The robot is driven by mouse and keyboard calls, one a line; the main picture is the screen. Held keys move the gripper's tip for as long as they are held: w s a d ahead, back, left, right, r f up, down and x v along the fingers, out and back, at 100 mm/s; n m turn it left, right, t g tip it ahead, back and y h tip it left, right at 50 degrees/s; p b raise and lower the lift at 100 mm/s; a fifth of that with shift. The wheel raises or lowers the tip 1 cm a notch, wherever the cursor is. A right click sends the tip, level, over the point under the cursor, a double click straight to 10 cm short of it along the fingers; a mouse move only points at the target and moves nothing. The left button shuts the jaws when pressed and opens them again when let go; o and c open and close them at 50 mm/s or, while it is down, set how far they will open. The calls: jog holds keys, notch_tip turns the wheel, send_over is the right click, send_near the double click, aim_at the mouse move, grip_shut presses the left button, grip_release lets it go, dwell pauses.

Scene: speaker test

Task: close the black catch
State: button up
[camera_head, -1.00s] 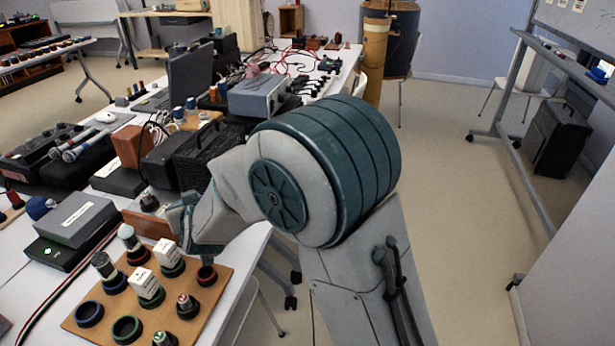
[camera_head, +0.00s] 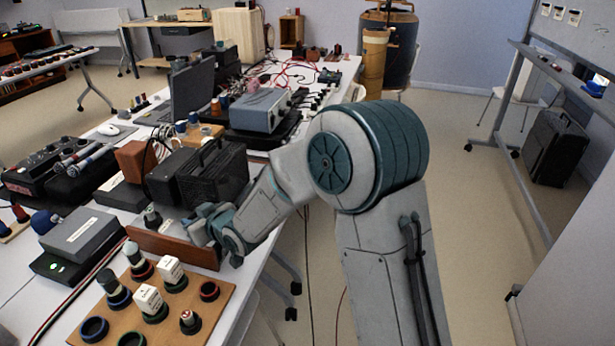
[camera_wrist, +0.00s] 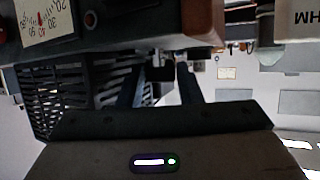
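My gripper (camera_head: 208,224) is low over the table's right edge, at the right end of a reddish-brown wooden panel or case (camera_head: 165,246). In the wrist view the two dark fingers of my gripper (camera_wrist: 160,86) are apart, with a gap between them. A small black part (camera_wrist: 159,71), which looks like the catch, shows beyond and between the fingertips, close under a brown edge. I cannot tell whether the fingers touch it, nor its exact position. In the head view the catch is hidden by my gripper or too small to see.
A black slatted box (camera_head: 213,175) stands just behind my gripper and also shows in the wrist view (camera_wrist: 62,98). A wooden board (camera_head: 205,318) with white blocks, knobs and rings lies in front. A grey box (camera_head: 80,232) is at left.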

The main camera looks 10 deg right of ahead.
jog(key=shift+w+d+r+n+g+y+p, duration=0.1)
jog(key=shift+n+g+y+p, duration=0.55)
jog(key=shift+p, duration=1.25)
jog(key=shift+w+d+r+n+g+y+p, duration=0.15)
jog(key=shift+n+g+y+p, duration=0.5)
jog(key=shift+p, duration=1.2)
jog(key=shift+w+a+r+n+g+y+p, duration=0.1)
jog(key=shift+n+g+y+p, duration=0.2)
jog(key=shift+n+g+p, duration=1.1)
jog(key=s+d+r+m+t+h, duration=0.1)
jog(key=d+r+m+t+h, duration=0.1)
jog(key=d, duration=1.1)
jog(key=s+d+r+m+t+h, duration=0.2)
jog(key=d+r+m+h, duration=0.2)
jog(key=d, duration=0.9)
notch_tip(320, 180, up, 3)
jog(key=h, duration=0.3)
jog(key=shift+s+h, duration=0.15)
jog(key=shift+h, duration=0.25)
jog(key=s+d+r+m+g+h, duration=0.1)
jog(key=s+d+r+m+h, duration=0.35)
jog(key=s+d, duration=0.4)
jog(key=s+a+r+m+g+y, duration=0.1)
jog(key=s+m+g, duration=0.3)
jog(key=s, duration=1.1)
jog(key=shift+s+r+y, duration=0.2)
jog(key=shift+r+y, duration=0.15)
jog(key=shift+r, duration=0.5)
